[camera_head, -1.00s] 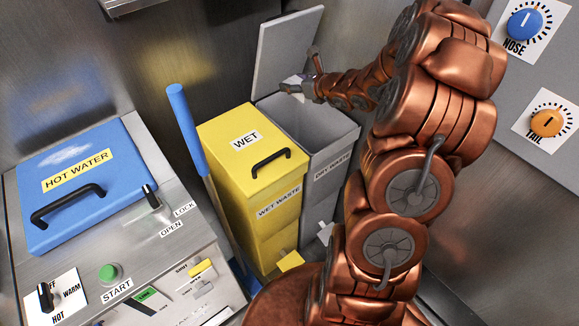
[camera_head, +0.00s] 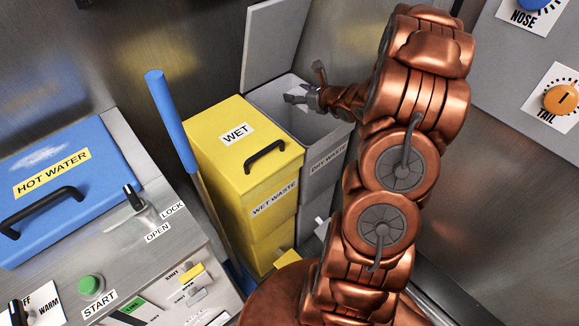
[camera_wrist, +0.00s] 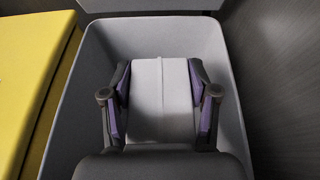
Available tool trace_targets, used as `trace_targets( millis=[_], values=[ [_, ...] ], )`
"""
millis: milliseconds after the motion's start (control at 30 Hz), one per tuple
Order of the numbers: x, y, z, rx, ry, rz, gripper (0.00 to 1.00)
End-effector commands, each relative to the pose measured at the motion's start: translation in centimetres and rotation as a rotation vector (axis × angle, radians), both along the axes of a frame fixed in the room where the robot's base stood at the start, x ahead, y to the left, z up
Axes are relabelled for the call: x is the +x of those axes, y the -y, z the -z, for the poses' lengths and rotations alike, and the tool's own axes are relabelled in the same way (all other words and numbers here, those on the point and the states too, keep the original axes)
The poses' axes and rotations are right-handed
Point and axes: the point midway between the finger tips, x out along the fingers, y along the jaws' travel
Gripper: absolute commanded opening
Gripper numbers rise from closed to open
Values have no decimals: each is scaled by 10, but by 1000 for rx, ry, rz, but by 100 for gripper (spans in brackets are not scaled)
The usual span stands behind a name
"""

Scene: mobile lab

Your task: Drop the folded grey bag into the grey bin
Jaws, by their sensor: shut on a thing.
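The folded grey bag (camera_wrist: 160,98) is a pale block with a lengthwise seam, seen in the wrist view. My gripper (camera_wrist: 161,95) is shut on it, with one purple-padded finger against each side. In the head view my gripper (camera_head: 296,99) is at the mouth of the grey bin (camera_head: 322,168), and the bag there is mostly hidden by the fingers. The bin is labelled dry waste and its lid (camera_head: 282,45) stands open at the back. In the wrist view the bin's walls (camera_wrist: 229,95) surround the bag and fingers.
A shut yellow wet-waste bin (camera_head: 215,140) stands directly left of the grey bin. A blue-handled pole (camera_head: 170,120) leans beside it. The hot water unit (camera_head: 60,170) is at the left. A metal wall is close on the right.

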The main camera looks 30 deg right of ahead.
Motion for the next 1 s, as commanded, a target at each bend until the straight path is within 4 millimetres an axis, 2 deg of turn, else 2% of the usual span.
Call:
trace_targets(
  millis=[100, 400, 433, 600, 700, 1000],
  values=[
    [0, 0, 5, -1, -1, -1, 30],
    [0, 0, 6, -1, -1, 0, 30],
    [0, 0, 6, -1, -1, 0, 61],
    [0, 0, 6, -1, -1, 0, 79],
    [0, 0, 6, -1, -1, 0, 89],
    [-1, 0, 6, 0, -1, 0, 89]
  ],
)
